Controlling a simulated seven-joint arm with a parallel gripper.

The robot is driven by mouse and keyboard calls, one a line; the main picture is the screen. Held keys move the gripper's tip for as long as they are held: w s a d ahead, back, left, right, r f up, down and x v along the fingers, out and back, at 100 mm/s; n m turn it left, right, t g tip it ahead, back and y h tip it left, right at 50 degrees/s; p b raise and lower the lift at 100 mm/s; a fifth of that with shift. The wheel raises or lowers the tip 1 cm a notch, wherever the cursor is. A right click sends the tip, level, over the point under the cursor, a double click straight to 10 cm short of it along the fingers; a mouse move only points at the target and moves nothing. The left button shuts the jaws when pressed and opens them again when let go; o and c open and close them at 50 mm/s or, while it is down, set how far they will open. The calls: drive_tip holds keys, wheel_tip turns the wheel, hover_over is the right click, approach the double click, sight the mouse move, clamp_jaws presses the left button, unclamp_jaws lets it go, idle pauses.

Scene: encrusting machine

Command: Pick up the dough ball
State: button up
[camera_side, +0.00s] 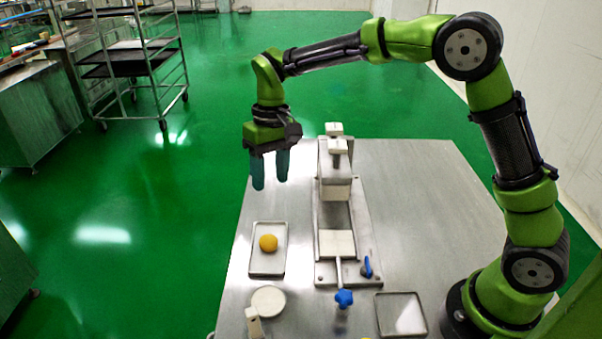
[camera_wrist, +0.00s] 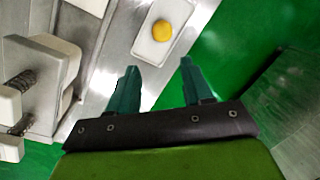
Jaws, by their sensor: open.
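The dough ball (camera_side: 268,243) is a small orange-yellow ball resting on a small rectangular metal tray (camera_side: 268,269) at the left side of the steel table. It also shows in the wrist view (camera_wrist: 162,31), on the pale tray (camera_wrist: 146,53) at the top, beyond my fingertips. My gripper (camera_side: 270,186) hangs high above the table, pointing down, behind the tray as seen from the side. Its two teal fingers are apart with nothing between them; they also show in the wrist view (camera_wrist: 158,70).
The encrusting machine (camera_side: 335,235) stands right of the tray, with blue knobs (camera_side: 344,297) near its front. A round white dish (camera_side: 268,301) lies in front of the tray, and an empty tray (camera_side: 401,315) at right. A wheeled rack (camera_side: 130,60) stands far back left.

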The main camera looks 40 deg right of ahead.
drive_tip(key=r, duration=0.1)
approach(268, 249)
drive_tip(key=f, duration=0.6)
drive_tip(key=shift+s+a+f, duration=0.1)
drive_tip(key=shift+s+a, duration=0.1)
drive_tip(key=shift+a, duration=0.15)
drive_tip(key=c, duration=0.7)
